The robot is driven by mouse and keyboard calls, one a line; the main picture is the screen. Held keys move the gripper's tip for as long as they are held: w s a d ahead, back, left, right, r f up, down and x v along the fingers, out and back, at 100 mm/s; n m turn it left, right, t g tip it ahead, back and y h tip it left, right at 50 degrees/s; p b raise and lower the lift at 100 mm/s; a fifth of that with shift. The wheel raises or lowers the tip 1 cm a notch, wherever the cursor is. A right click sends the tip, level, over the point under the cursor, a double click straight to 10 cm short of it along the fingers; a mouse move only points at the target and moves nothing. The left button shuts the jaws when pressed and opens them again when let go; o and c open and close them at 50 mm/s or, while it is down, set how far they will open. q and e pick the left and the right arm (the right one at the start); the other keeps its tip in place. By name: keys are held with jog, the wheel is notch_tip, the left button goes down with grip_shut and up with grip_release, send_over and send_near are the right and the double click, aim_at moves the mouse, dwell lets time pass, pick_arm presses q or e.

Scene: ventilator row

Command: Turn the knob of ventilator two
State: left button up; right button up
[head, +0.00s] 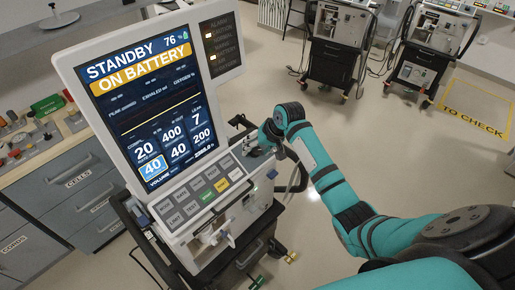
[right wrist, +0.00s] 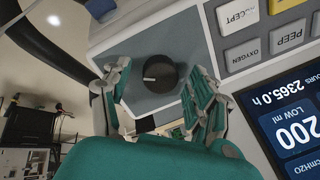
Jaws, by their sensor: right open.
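A ventilator with a large lit screen (head: 150,105) reading STANDBY and ON BATTERY stands close in the head view. No number two shows on it. Its round black knob (right wrist: 160,74), with a white pointer mark toward the left, sits on a grey panel in the right wrist view. My right gripper (right wrist: 158,80) is open, one finger on each side of the knob, with gaps visible between fingers and knob. In the head view the right gripper (head: 266,142) is at the panel's right end and hides the knob. My left gripper is out of view.
Panel buttons (head: 193,198) lie left of the gripper, close to one finger in the wrist view. A grey drawer cabinet (head: 75,180) with clutter on top stands at left. Two more ventilators on carts (head: 338,40) (head: 430,55) stand behind. Floor between is clear.

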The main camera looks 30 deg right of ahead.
jog(key=v, duration=1.2)
jog(key=shift+d, duration=0.1)
